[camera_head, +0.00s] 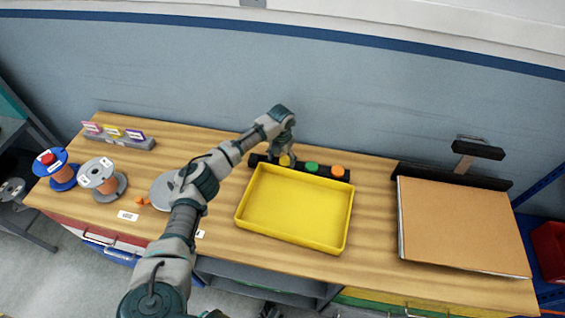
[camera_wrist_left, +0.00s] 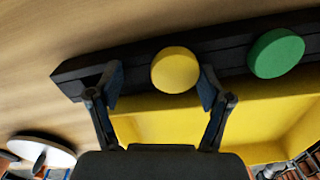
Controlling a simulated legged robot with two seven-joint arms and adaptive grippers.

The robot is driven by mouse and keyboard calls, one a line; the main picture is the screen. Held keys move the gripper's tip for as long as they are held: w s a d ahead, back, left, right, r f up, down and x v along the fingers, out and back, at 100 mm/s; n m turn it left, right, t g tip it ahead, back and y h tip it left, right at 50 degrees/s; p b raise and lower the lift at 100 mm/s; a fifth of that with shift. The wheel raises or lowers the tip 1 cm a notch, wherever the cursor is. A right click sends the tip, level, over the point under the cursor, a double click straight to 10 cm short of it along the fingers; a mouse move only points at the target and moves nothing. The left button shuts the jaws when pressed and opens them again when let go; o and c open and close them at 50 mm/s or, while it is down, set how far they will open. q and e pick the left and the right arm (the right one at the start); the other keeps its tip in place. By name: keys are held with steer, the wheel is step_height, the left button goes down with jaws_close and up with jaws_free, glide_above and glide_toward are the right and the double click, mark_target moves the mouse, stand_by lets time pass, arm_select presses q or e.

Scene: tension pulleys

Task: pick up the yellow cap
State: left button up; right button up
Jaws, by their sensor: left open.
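The yellow cap (camera_head: 286,160) sits at the left of a row of caps on a black rack (camera_head: 258,158) behind the yellow tray. In the left wrist view the yellow cap (camera_wrist_left: 175,69) shows as a round disc on the black rack (camera_wrist_left: 130,75). My left gripper (camera_wrist_left: 160,88) is open, its two fingers on either side of the cap in that view; the right finger looks very close to the cap's edge. In the head view my left gripper (camera_head: 286,150) is over the cap and partly hides it. My right gripper is not seen.
A green cap (camera_head: 311,168) and an orange cap (camera_head: 337,171) sit beside it on the rack. The yellow tray (camera_head: 240,215) is empty and close in front. Spools (camera_head: 99,178) stand at the left, and a brown board (camera_head: 460,225) lies at the right.

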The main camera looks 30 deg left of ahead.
mark_target(285, 161)
arm_select(q)
steer(key=shift+d, duration=0.15)
steer(key=shift+d+r, duration=0.2)
steer(key=shift+d, duration=0.4)
steer(key=shift+d+r, duration=0.15)
steer(key=shift+d, duration=0.45)
steer(key=c, duration=1)
steer(key=shift+s+a+f, duration=0.1)
steer(key=shift+a+f, duration=0.05)
steer(key=shift+a, duration=0.4)
steer(key=shift+a+f, duration=0.1)
steer(key=shift+a, duration=0.1)
steer(key=shift+c, duration=0.8)
steer(key=shift+d+r, duration=0.15)
steer(key=shift+r, duration=0.25)
steer(key=r, duration=0.5)
steer(key=r+p, duration=0.1)
steer(key=r, duration=0.2)
steer(key=shift+d+r, duration=0.25)
steer(key=shift+a+r, duration=0.4)
steer(key=shift+r, duration=0.05)
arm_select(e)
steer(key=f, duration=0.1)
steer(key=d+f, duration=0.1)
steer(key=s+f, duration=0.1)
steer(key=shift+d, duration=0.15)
